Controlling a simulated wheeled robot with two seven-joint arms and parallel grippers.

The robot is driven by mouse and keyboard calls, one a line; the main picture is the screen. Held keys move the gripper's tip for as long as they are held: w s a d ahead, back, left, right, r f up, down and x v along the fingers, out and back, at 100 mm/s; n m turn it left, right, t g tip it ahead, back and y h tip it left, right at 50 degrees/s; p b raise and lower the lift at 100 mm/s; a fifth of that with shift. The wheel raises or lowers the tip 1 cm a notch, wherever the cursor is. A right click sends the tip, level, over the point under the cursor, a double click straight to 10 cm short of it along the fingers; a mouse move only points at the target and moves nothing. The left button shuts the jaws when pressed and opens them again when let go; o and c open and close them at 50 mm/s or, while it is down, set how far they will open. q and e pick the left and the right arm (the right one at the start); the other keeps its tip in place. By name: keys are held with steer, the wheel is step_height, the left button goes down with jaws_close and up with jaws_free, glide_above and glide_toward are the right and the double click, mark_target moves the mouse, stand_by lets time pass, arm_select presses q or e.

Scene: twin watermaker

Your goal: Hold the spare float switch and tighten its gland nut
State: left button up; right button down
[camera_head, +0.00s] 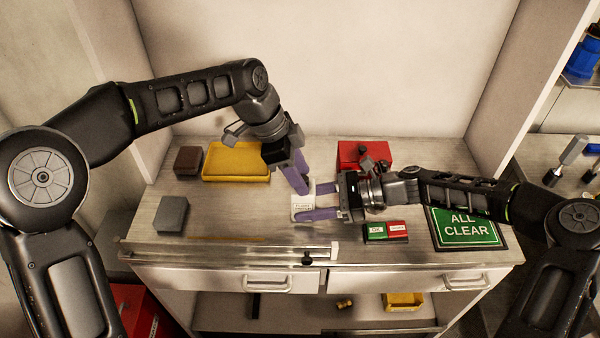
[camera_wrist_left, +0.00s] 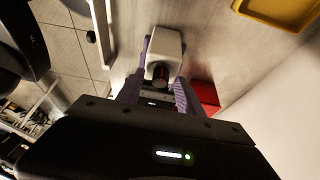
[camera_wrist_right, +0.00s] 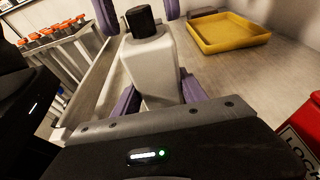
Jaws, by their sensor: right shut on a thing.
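The float switch (camera_head: 302,208) is a pale, boxy body with a label on top, held at the middle of the worktop. Its black gland nut (camera_wrist_right: 143,21) is on the end away from my right gripper; it also shows in the left wrist view (camera_wrist_left: 160,76). My right gripper (camera_head: 310,202) is shut on the body, one purple finger on each side. My left gripper (camera_head: 302,185) is above, pointing down. Its fingers stand apart on either side of the nut, with gaps visible in the right wrist view. In the head view the left fingers hide the nut.
A yellow tray (camera_head: 236,176), a brown block (camera_head: 188,161) and a grey block (camera_head: 172,214) are at left. A red box (camera_head: 350,153) is behind my right gripper. A green-and-red block (camera_head: 387,232) and an ALL CLEAR sign (camera_head: 466,228) are at right. The front centre is mostly clear.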

arm_select(q)
steer(key=shift+r, duration=0.1)
steer(key=v, duration=1.1)
steer(key=shift+a+r, duration=0.25)
steer(key=shift+r, duration=0.1)
arm_select(e)
steer(key=c, duration=0.6)
jaws_free()
steer(key=shift+o, duration=0.2)
steer(key=v, duration=1.2)
